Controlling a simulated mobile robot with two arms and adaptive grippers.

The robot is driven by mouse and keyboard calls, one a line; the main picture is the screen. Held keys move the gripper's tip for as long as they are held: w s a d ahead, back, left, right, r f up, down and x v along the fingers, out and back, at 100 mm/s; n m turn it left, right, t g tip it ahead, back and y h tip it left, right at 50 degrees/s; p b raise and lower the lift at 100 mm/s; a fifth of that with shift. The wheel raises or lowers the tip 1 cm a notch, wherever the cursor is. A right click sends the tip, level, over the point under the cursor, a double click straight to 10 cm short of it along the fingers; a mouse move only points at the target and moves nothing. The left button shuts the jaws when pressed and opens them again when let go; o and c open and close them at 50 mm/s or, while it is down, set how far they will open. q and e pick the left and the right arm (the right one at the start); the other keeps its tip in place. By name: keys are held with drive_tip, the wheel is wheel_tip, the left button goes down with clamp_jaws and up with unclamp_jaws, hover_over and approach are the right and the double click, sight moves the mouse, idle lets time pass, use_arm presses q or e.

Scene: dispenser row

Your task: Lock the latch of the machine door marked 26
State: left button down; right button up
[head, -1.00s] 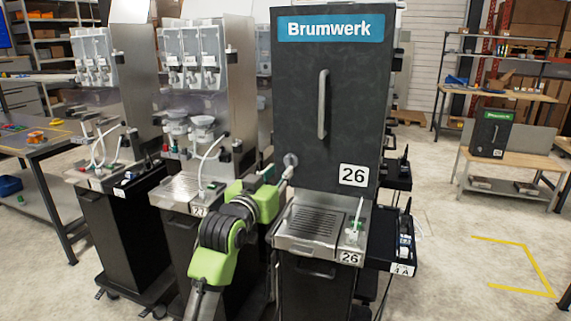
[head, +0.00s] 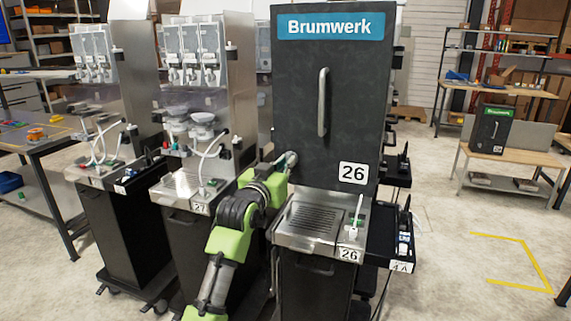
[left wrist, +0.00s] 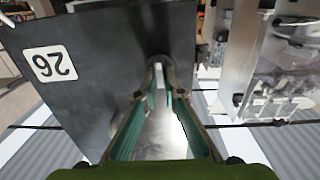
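The machine door marked 26 (head: 330,100) is dark, closed against its housing, with a grey vertical handle (head: 322,102). Its small grey latch (head: 291,158) sits at the door's lower left edge, mostly covered by my gripper. My left gripper (head: 284,164) reaches it from below left. In the left wrist view the door (left wrist: 110,60) fills the left, with its label upside down. The teal-padded fingers of my left gripper (left wrist: 161,92) converge with a narrow gap, closed around the latch (left wrist: 157,72). The latch's exact angle is hidden. My right gripper is out of view.
Neighbouring dispenser 27 (head: 195,110) stands close on the left. A black side shelf (head: 385,240) is on the right. Open floor lies further right.

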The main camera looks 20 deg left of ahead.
use_arm(q)
drive_tip(key=shift+a+f+n+p, duration=0.1)
drive_tip(key=shift+n+p, duration=2.95)
drive_tip(key=shift+n, duration=1.35)
drive_tip(key=shift+a+f+n+p, duration=0.1)
drive_tip(key=shift+n+p, duration=2.9)
drive_tip(key=shift+n, duration=1.4)
drive_tip(key=c, duration=2.1)
unclamp_jaws()
drive_tip(key=shift+c, duration=0.2)
